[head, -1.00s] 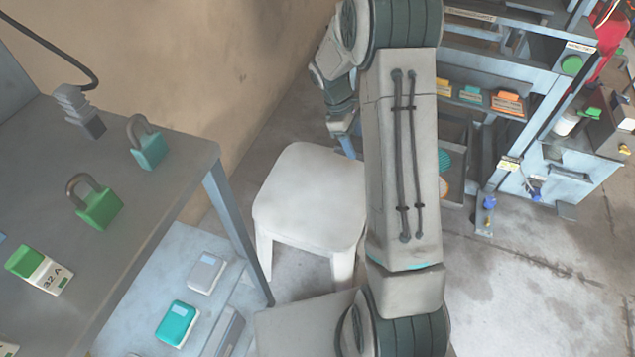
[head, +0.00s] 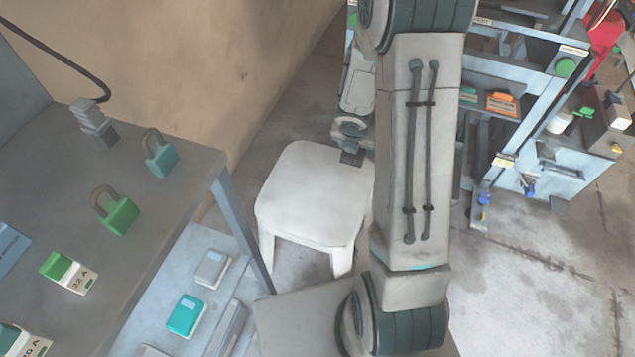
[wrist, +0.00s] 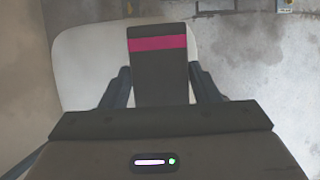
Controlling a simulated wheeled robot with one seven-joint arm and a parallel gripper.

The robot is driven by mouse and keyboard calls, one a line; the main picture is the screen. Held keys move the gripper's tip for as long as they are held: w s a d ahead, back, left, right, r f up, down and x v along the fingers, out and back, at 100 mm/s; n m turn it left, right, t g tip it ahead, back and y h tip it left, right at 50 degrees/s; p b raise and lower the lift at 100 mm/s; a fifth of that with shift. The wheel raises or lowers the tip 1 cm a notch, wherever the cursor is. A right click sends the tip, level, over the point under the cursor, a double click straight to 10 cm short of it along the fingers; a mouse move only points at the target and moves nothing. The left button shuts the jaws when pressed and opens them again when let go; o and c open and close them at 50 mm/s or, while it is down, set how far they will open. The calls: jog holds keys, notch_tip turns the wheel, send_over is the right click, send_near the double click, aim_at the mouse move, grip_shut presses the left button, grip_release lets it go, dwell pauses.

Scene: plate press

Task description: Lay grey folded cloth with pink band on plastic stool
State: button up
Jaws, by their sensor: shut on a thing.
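The plastic stool (head: 310,195) is white with a square, rounded seat, standing on the floor beside the workbench in the head view. Its pale seat (wrist: 80,65) also lies below my gripper in the wrist view. The grey folded cloth (wrist: 160,85) is dark, with a pink band near its far end. My gripper (wrist: 159,72) is shut on the cloth, one finger on each side. In the head view my wrist is at the seat's far right edge, partly hidden by my arm. The cloth appears above the seat; whether it touches is unclear.
A workbench (head: 190,150) with green and teal padlocks stands at left, with a lower shelf (head: 205,240) holding small boxes. A metal rack (head: 530,110) stands at right behind my arm. The wall is close behind the stool. The seat looks bare.

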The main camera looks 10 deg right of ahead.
jog(key=b, duration=0.7)
send_over(319, 183)
jog(key=s+a, duration=0.1)
notch_tip(319, 183, down, 7)
jog(key=shift+s+r, duration=0.1)
jog(key=shift+s, duration=0.05)
jog(key=shift+f+b, duration=1.25)
jog(key=shift+f, duration=0.7)
jog(key=shift+f, duration=0.1)
jog(key=o, duration=1)
